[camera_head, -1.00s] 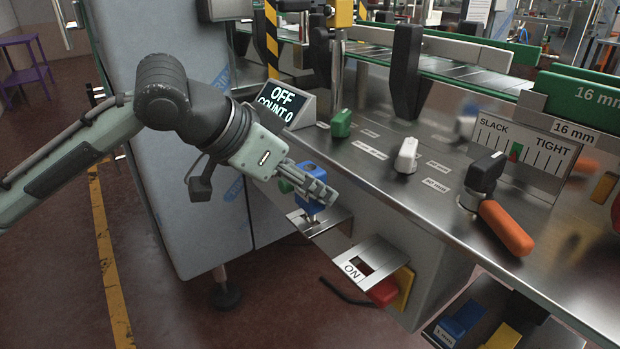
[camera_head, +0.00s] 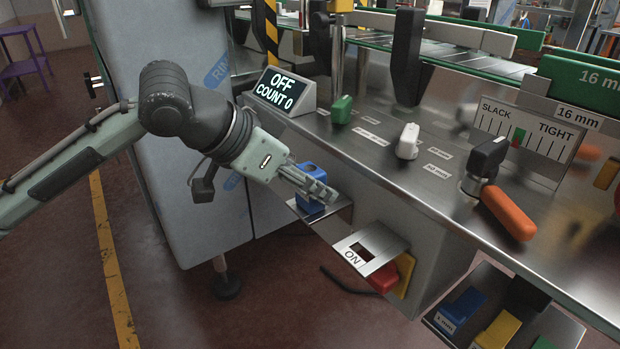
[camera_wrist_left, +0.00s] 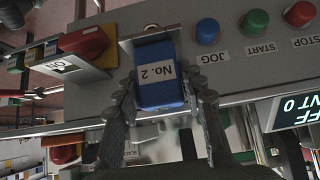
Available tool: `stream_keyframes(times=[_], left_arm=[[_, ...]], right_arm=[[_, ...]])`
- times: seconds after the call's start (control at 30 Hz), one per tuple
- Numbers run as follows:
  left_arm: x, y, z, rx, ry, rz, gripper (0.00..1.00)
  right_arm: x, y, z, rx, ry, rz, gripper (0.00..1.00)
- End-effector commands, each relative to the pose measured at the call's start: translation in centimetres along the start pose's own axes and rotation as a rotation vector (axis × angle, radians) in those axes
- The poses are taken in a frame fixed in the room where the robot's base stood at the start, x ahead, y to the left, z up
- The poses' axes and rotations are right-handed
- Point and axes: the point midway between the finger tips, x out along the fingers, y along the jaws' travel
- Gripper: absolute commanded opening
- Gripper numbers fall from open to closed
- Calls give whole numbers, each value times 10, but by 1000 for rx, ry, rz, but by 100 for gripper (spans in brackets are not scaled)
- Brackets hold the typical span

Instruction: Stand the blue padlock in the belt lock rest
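The blue padlock (camera_head: 312,169) is at the slotted metal rest plate (camera_head: 335,207) on the machine's front, its body low against the plate. My left gripper (camera_head: 318,187) has its fingers on both sides of the padlock and is shut on it. In the left wrist view the padlock (camera_wrist_left: 160,82) shows its "No. 2" label between the two fingertips (camera_wrist_left: 164,90). The shackle is hidden, so I cannot tell how it sits in the slot. My right gripper is not in view.
An "ON" plate (camera_head: 352,257) with a red switch handle (camera_head: 384,277) is to the right. A display reading OFF (camera_head: 283,91) and an orange-handled lever (camera_head: 507,212) stand on the counter. JOG, START and STOP buttons show in the wrist view.

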Motion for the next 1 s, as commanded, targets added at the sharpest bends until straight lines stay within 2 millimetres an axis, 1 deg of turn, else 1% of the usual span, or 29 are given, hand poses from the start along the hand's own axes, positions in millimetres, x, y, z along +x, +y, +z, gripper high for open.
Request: stream_keyframes(times=[0.03, 0.13, 0.17, 0.43, 0.53, 0.67, 0.9, 1.0], left_arm=[[-1, 0, -1, 0, 1, 0, 47], [-1, 0, -1, 0, 1, 0, 59], [-1, 0, -1, 0, 1, 0, 61], [-1, 0, 0, 0, -1, 0, 61], [-6, 0, 0, 0, 0, -1, 61], [-26, -1, 0, 1, 1, -3, 61], [-78, -1, 0, 1, 1, -5, 61], [-96, -1, 0, 1, 2, -3, 61]], right_arm=[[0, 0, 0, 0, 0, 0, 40], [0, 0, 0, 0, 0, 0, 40], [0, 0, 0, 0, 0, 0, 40], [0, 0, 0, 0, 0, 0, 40], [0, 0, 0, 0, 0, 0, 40], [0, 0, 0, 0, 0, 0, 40], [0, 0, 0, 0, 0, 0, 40], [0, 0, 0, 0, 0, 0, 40]])
